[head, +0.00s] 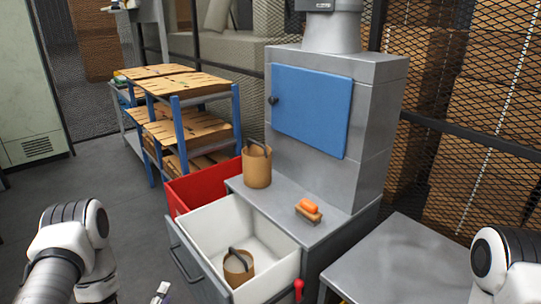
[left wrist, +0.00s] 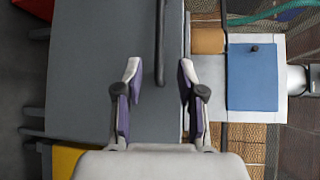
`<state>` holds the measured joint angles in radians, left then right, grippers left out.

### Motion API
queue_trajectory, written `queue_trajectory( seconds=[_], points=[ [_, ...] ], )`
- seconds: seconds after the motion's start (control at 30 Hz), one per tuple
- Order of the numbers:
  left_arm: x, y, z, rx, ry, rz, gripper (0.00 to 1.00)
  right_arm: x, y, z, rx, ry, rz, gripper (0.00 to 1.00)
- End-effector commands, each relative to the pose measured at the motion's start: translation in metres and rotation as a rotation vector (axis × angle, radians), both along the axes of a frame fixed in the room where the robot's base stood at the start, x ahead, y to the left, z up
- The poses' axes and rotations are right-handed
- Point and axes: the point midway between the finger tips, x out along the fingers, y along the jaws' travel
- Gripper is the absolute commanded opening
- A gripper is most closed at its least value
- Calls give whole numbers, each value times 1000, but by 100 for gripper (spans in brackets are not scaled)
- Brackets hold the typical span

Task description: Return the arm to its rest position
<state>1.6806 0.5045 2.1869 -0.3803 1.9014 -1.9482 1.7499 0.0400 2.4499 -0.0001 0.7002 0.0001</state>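My left arm (head: 75,250) comes in at the lower left of the head view. Only a tip of its left gripper (head: 160,292) shows at the bottom edge, apart from the drawer front. In the left wrist view the left gripper (left wrist: 158,75) has its two fingers spread, with nothing between them. A grey panel with a dark bar handle (left wrist: 160,45) lies beyond the fingers. Part of my right arm (head: 500,262) shows at the right edge; its gripper is out of view.
A pulled-out drawer (head: 205,222) holds a tan canister (head: 238,268). Another canister (head: 257,168) and an orange-topped brush (head: 308,209) stand on the grey counter. A red bin (head: 185,190), a box rack (head: 180,125) and a shut blue door (head: 312,110) are beyond. Left floor is clear.

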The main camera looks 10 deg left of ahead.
Motion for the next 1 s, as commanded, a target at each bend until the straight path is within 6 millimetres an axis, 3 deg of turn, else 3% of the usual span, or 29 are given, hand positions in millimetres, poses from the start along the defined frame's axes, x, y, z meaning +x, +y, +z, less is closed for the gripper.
queue_trajectory(
  seconds=[0.07,0.17,0.2,0.3,0.4,0.47,0.57,0.6,0.7,0.8,1.0],
  points=[
    [7,-14,4,3,-7,-34,39,0,0,0,0,0,0,40],
    [13,-55,8,10,20,-123,39,0,0,0,0,0,0,40],
    [9,-76,-2,-17,95,-160,39,0,0,0,0,0,0,40],
    [-21,-117,-43,-257,374,-155,39,0,0,0,0,0,0,40],
    [-66,-135,-78,-525,642,0,39,0,0,0,0,0,0,40],
    [-98,-139,-94,-681,785,162,39,0,0,0,0,0,0,40],
    [-158,-137,-113,-924,962,546,39,0,0,0,0,0,0,40],
    [-180,-134,-116,-1009,995,718,39,0,0,0,0,0,0,40],
    [-218,-129,-119,-1161,1000,1080,39,0,0,0,0,0,0,40],
    [-231,-129,-120,-1243,962,1263,39,0,0,0,0,0,0,40],
    [-231,-129,-120,-1279,934,1312,39,0,0,0,0,0,0,40]
  ],
)
